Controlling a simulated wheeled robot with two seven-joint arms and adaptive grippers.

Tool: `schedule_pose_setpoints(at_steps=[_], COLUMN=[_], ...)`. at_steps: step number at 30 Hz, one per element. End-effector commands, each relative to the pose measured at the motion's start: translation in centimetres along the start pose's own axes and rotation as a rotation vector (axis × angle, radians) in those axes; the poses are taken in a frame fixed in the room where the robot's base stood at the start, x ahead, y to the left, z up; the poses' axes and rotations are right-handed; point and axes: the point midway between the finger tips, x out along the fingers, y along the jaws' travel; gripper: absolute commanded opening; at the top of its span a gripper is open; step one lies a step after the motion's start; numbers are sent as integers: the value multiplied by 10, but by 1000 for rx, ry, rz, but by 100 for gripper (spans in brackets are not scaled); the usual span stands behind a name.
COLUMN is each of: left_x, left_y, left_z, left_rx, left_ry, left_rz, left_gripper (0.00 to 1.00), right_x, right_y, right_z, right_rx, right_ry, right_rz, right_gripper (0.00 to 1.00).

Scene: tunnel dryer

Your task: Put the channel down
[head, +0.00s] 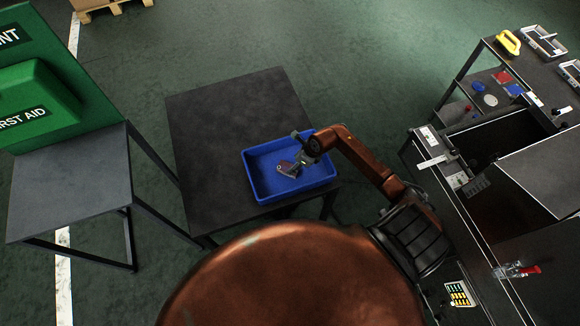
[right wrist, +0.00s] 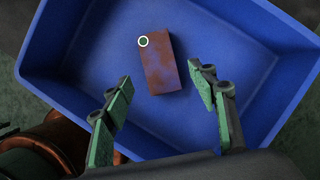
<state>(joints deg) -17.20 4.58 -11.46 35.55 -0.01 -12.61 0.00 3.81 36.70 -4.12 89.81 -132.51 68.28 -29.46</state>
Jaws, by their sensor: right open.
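The channel (right wrist: 161,68) is a reddish-brown block with a white-ringed dark green round mark near one end. In the right wrist view it lies inside the blue tray (right wrist: 235,22), apart from the tray's walls. My right gripper (right wrist: 163,103) is open, its two green-padded fingers spread on either side below the channel, with no contact visible. In the head view the right gripper (head: 300,158) reaches down into the blue tray (head: 262,193), and the channel (head: 286,168) shows partly beneath it. My left gripper is not in view.
The tray stands near the front right corner of a dark table (head: 215,125), whose left and back parts are clear. A grey stand with a green first aid box (head: 35,105) is at left. Machinery (head: 500,170) and a shelf table with a yellow object (head: 508,42) are at right.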

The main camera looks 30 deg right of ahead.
Motion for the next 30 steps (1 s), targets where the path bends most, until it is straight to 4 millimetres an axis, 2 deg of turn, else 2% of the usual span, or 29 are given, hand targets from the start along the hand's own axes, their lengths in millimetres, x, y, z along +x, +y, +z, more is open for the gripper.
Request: schedule_pose_setpoints(at_steps=[1, 3, 9, 23, 26, 29, 30], left_x=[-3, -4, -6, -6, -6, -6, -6], left_y=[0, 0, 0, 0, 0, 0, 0], left_z=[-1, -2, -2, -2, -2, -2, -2], left_rx=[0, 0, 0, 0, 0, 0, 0], left_ry=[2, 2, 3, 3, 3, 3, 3], left_rz=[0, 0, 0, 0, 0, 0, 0], left_gripper=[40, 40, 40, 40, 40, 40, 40], right_x=[-13, -25, -49, -55, -56, -68, -79], right_y=[0, 0, 0, 3, 18, 51, 67], right_z=[0, -1, 0, 1, 18, 60, 83], right_rx=[-4, -4, -1, 3, 26, 98, 146], right_ry=[2, 2, 1, -7, -80, -258, -356], right_rz=[-2, -1, 1, 5, 36, 108, 149], right_gripper=[53, 53, 53, 53, 53, 53, 53])
